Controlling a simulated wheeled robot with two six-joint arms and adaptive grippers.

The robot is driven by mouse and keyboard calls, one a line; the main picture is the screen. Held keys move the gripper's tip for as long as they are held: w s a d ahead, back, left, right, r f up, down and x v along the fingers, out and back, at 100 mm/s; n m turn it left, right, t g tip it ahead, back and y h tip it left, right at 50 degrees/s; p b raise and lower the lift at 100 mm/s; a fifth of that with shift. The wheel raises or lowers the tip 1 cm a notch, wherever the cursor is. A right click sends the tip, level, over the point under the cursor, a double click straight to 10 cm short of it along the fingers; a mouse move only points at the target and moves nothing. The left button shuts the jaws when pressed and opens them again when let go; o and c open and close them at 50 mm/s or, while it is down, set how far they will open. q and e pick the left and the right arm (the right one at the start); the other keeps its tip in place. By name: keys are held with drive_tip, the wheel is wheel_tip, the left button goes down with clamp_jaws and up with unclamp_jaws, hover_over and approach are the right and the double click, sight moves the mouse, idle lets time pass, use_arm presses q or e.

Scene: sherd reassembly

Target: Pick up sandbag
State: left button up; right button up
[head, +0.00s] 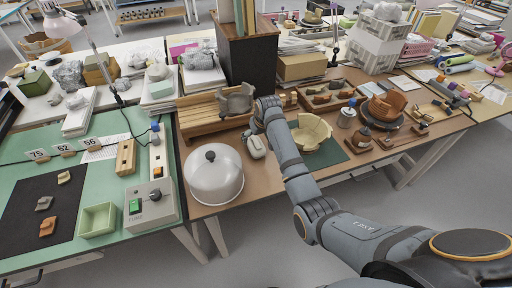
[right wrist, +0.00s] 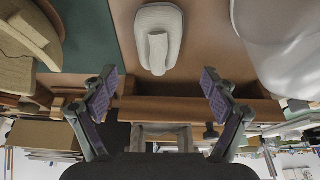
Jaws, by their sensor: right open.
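The sandbag (head: 256,147) is a small cream-white bag lying on the brown table, between the white dome cover and the cream bowl. In the right wrist view the sandbag (right wrist: 158,38) lies near the top centre, with a raised narrow ridge along its middle. My right gripper (head: 252,130) is over the table just behind the sandbag. In the right wrist view my right gripper (right wrist: 157,82) has its fingers wide apart with nothing between the pads, and the sandbag lies beyond the fingertips, apart from them. My left gripper is not in view.
The white dome cover (head: 214,178) stands close left of the sandbag. The broken cream bowl (head: 311,132) sits on a green mat (head: 325,155) to the right. A wooden slatted rack (head: 200,118) with a grey sherd (head: 236,99) is behind. Bare table lies in front.

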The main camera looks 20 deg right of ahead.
sight(256, 140)
drive_tip(key=x, duration=0.6)
drive_tip(key=shift+w+d+f, duration=0.1)
drive_tip(key=shift+w+f, duration=0.1)
drive_tip(key=shift+s, duration=0.1)
drive_tip(key=shift+c, duration=0.9)
drive_tip(key=shift+r, duration=0.1)
drive_tip(key=c, duration=1.5)
drive_tip(key=shift+r, duration=0.5)
drive_tip(key=shift+c, duration=0.2)
drive_tip(key=s+d+r, duration=0.9)
drive_tip(key=d+r, duration=0.1)
drive_tip(key=r, duration=0.2)
drive_tip(key=shift+s+d+b, duration=0.15)
drive_tip(key=shift+s+b, duration=0.05)
drive_tip(key=shift+b, duration=0.2)
